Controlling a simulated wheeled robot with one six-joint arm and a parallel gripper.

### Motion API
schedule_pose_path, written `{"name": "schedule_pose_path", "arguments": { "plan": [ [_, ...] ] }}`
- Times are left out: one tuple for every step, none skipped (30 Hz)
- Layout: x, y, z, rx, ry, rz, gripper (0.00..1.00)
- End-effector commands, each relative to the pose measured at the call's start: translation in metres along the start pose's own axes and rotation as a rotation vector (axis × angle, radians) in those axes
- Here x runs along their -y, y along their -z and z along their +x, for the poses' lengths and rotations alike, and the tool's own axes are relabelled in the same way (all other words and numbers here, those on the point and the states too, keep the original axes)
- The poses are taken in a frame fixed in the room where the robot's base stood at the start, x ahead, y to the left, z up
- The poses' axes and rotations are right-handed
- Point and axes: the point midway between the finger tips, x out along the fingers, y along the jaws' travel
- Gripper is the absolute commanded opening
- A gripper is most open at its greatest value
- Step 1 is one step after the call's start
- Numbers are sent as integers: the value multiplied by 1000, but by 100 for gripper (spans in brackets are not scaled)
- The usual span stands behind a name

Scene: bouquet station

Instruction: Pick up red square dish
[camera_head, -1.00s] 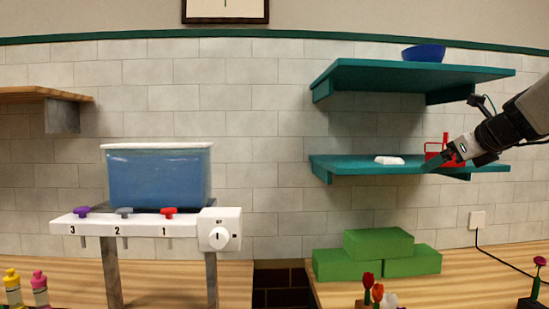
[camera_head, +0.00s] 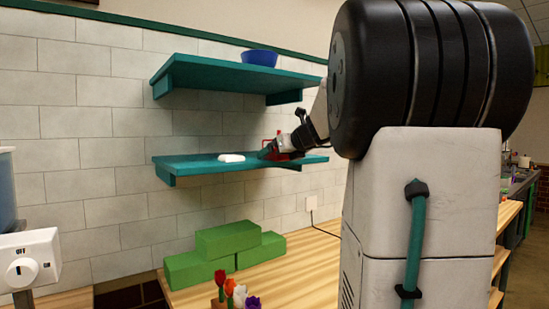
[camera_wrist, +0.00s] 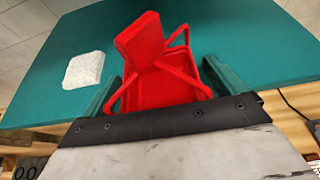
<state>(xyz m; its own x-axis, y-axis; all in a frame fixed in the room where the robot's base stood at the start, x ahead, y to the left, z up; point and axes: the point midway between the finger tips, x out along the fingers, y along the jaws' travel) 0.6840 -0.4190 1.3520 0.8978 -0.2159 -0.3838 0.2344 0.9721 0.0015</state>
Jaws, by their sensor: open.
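A red object (camera_wrist: 160,85) stands on the lower teal shelf. It has a flat square-ended part, thin slanted bars and a boxy base, and looks more like a small watering can than a dish. I see no other red dish. In the head view the red object (camera_head: 279,146) is partly hidden behind my arm. My gripper (camera_wrist: 163,70) is open, with one teal finger on each side of the object's lower part. I cannot tell whether the fingers touch it. In the head view my gripper (camera_head: 268,150) is just above the shelf.
A white block (camera_wrist: 84,70) lies on the lower shelf (camera_head: 195,165), left of the red object. The upper shelf (camera_head: 215,74) overhangs it and holds a blue bowl (camera_head: 259,57). Green blocks (camera_head: 228,238) and flowers (camera_head: 236,293) stand on the wooden counter (camera_head: 300,270) below.

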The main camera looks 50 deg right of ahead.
Motion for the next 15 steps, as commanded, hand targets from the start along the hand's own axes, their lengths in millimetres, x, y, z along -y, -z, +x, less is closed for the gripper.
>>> {"name": "schedule_pose_path", "arguments": {
  "plan": [
    [0, 0, 1, 1, 1, -1, 96],
    [0, -1, 1, 1, 1, -1, 96],
    [0, -1, 1, 1, 2, -1, 96],
    [1, -1, 1, 1, 2, -1, 96],
    [1, 0, 1, 1, 2, -1, 96],
    [1, 0, 1, 1, 2, -1, 93],
    [1, 0, 1, 1, 2, -1, 85],
    [1, 0, 1, 1, 2, -1, 76],
    [1, 0, 1, 1, 2, -1, 65],
    [1, 0, 1, 1, 2, -1, 57],
    [1, 0, 0, 1, 2, -1, 49],
    [1, 0, 0, 1, 2, -1, 37],
    [1, 0, 0, 1, 2, -1, 29],
    [1, 0, 0, 1, 2, -1, 23],
    [1, 0, 0, 1, 2, -1, 80]
  ]
}}
